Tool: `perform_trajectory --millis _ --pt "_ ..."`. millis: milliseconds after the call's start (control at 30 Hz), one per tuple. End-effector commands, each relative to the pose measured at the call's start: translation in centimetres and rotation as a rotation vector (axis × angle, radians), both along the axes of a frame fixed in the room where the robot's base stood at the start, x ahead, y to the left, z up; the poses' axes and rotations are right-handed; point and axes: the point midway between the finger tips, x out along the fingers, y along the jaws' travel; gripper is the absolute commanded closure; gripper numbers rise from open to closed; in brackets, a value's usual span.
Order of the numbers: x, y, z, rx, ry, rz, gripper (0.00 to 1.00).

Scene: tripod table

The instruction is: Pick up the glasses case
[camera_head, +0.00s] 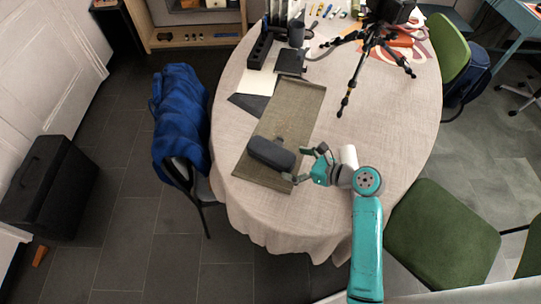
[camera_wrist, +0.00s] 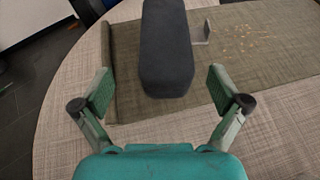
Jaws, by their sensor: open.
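The glasses case (camera_head: 271,154) is a dark grey, rounded oblong box. It lies on the near end of a brown-green mat on the table. In the wrist view the case (camera_wrist: 167,50) is straight ahead, its near end just beyond the fingertips and its far end cut off by the picture's top edge. My gripper (camera_head: 303,165) is right of the case, close to its right end. In the wrist view my gripper (camera_wrist: 161,92) is open, with one finger on each side of the case's line and nothing held. I cannot tell whether a finger touches the case.
The mat (camera_head: 303,97) lies on a round table with a beige cloth (camera_head: 400,130). A black tripod (camera_head: 372,45) stands at the back right. A black organizer (camera_head: 259,48) stands at the back left. A chair with a blue jacket (camera_head: 180,120) is at the left, a green chair (camera_head: 440,235) at the right.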

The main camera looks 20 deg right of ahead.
Motion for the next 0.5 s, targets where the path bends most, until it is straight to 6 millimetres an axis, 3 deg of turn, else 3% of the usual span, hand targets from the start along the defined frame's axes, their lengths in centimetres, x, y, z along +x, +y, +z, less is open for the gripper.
perform_trajectory --millis 267,500 --pt "1.6 1.0 -0.7 0.0 0.0 0.001 0.02" --pt "4.3 2.5 -2.0 -0.001 0.0 0.004 0.02"
